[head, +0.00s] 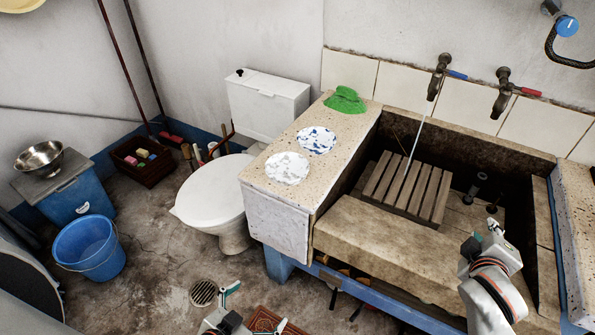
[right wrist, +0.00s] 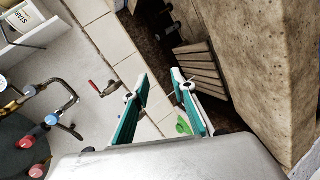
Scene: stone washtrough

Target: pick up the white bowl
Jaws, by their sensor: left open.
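A round white bowl (head: 287,168) with grey mottling sits on the near end of the speckled stone ledge (head: 265,190), left of the trough. My left gripper (head: 255,306) is at the bottom edge of the head view, below and in front of the bowl. Its two fingers are spread, empty and clear of the ledge. My right gripper (head: 492,232) is over the right part of the trough, far from the bowl. In the right wrist view its fingers (right wrist: 160,85) stand apart with nothing between them. I cannot make out the bowl in that view.
A blue-and-white dish (head: 317,140) sits just behind the bowl, and a green cloth (head: 345,100) lies further back. A toilet (head: 215,190) stands left of the ledge. The trough holds a wooden slatted board (head: 405,188). Taps (head: 438,75) are on the wall.

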